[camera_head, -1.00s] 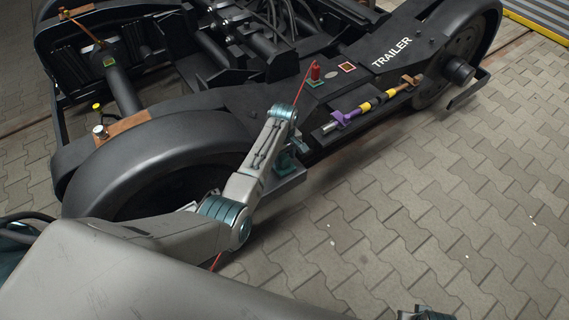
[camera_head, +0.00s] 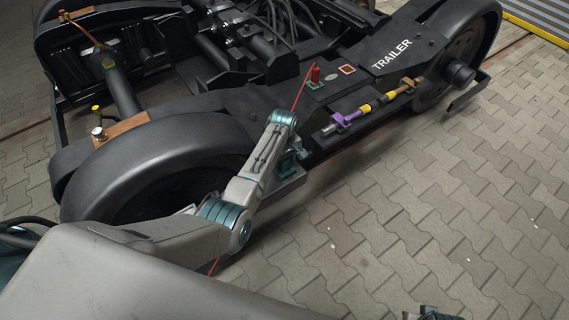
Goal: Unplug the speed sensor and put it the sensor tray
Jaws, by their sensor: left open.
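A small red part (camera_head: 315,75) stands upright on a green base on the bogie frame, with a thin red line running from it down toward my left arm. It may be the speed sensor; I cannot tell for sure. My left gripper (camera_head: 299,151) is open, low beside the near side of the frame, below and left of the red part. My own wrist partly hides it, and I see nothing held in it. I cannot pick out the sensor tray with certainty. My right gripper is not clearly seen.
The black bogie frame (camera_head: 395,62) marked TRAILER fills the upper half, with a large near wheel (camera_head: 150,155). A purple and yellow tool (camera_head: 365,107) lies along its side. The paved floor (camera_head: 450,210) at right is clear.

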